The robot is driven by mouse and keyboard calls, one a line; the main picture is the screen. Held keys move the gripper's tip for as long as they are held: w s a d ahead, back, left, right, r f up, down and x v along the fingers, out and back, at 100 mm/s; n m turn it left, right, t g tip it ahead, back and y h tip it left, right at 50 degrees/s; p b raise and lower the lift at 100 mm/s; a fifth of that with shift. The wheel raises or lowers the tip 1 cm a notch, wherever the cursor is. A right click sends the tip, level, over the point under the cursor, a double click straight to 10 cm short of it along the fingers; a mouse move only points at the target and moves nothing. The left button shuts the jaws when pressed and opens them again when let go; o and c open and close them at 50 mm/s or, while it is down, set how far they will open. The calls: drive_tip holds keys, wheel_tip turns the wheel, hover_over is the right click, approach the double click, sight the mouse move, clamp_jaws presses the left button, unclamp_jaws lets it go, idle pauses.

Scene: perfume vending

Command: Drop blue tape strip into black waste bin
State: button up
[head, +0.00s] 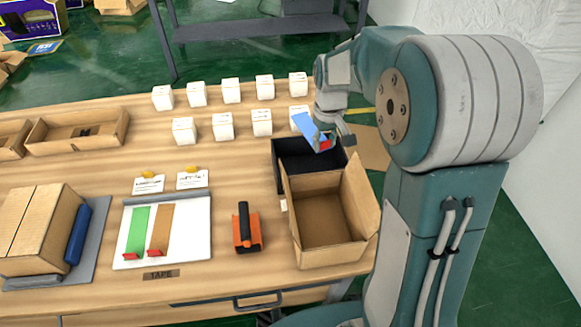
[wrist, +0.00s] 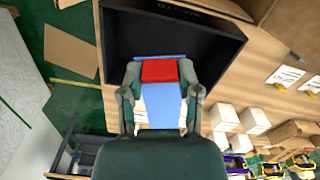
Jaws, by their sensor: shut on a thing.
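The blue tape strip (head: 309,127) with a red end is held in my gripper (head: 331,137) at the right side of the table. The strip (wrist: 165,105) also shows in the wrist view, between the two fingers of my gripper (wrist: 163,84), with its red end toward the bin. The black waste bin (head: 293,151) stands behind the open cardboard box. In the wrist view the bin's dark open inside (wrist: 125,40) lies beyond the fingertips. The strip appears to be above the bin, near its back edge. The bin's floor is partly hidden by the gripper.
An open cardboard box (head: 328,218) stands in front of the bin. Several white boxes (head: 262,122) stand in rows to the left. A white board (head: 188,228) holds a green strip (head: 138,230) and a brown strip (head: 160,228). An orange and black tool (head: 246,230) lies beside it.

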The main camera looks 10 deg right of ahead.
drive_tip(key=shift+d+f, duration=0.2)
drive_tip(key=shift+d, duration=0.1)
wheel_tip(320, 180, down, 5)
drive_tip(key=shift+f, duration=0.1)
drive_tip(key=shift+d+f, duration=0.25)
drive_tip(key=o, duration=0.8)
drive_tip(key=shift+d, duration=0.2)
drive_tip(key=r, duration=0.7)
drive_tip(key=a+r, duration=0.1)
drive_tip(key=r, duration=0.3)
drive_tip(key=shift+r, duration=0.5)
